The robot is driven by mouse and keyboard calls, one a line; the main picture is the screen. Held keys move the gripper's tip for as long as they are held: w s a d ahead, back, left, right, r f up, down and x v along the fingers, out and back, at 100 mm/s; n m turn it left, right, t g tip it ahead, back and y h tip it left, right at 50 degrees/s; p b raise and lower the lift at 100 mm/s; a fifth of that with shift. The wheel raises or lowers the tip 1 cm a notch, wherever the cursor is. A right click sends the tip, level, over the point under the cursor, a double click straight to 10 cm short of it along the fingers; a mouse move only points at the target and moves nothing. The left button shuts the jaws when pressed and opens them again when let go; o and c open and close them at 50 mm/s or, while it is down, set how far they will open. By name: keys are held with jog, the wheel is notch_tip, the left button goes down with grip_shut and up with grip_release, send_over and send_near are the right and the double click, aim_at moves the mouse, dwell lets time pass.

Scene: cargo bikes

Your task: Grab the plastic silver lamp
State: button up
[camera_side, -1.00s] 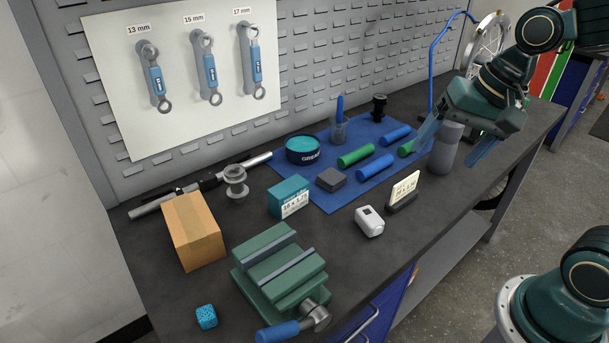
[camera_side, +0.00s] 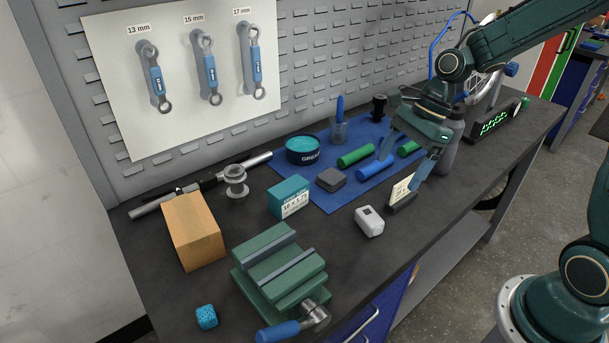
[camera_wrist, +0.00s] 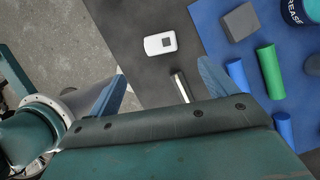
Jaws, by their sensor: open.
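The silver lamp (camera_side: 370,221) is a small, pale, rounded block with a dark square on it. It lies on the dark bench top, in front of the blue mat. In the wrist view the lamp (camera_wrist: 160,43) is fully visible, beyond the fingertips and between their lines. My gripper (camera_side: 401,168) is open and empty. It hangs above the bench, behind and to the right of the lamp, apart from it. Its blue fingers also show in the wrist view (camera_wrist: 162,74).
A small card in a dark holder (camera_side: 402,192) stands between my gripper and the lamp. The blue mat (camera_side: 335,198) carries several grips, a grease tin (camera_side: 302,150) and a dark grey block (camera_side: 331,179). A green vise (camera_side: 280,268) and a teal box (camera_side: 289,196) are left of the lamp.

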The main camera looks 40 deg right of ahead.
send_near(370, 215)
jog(key=shift+x, duration=2.5)
jog(key=shift+x, duration=2.55)
jog(key=c, duration=1.1)
jog(key=shift+r, duration=0.15)
notch_tip(370, 215, up, 20)
jog(key=shift+f, duration=0.1)
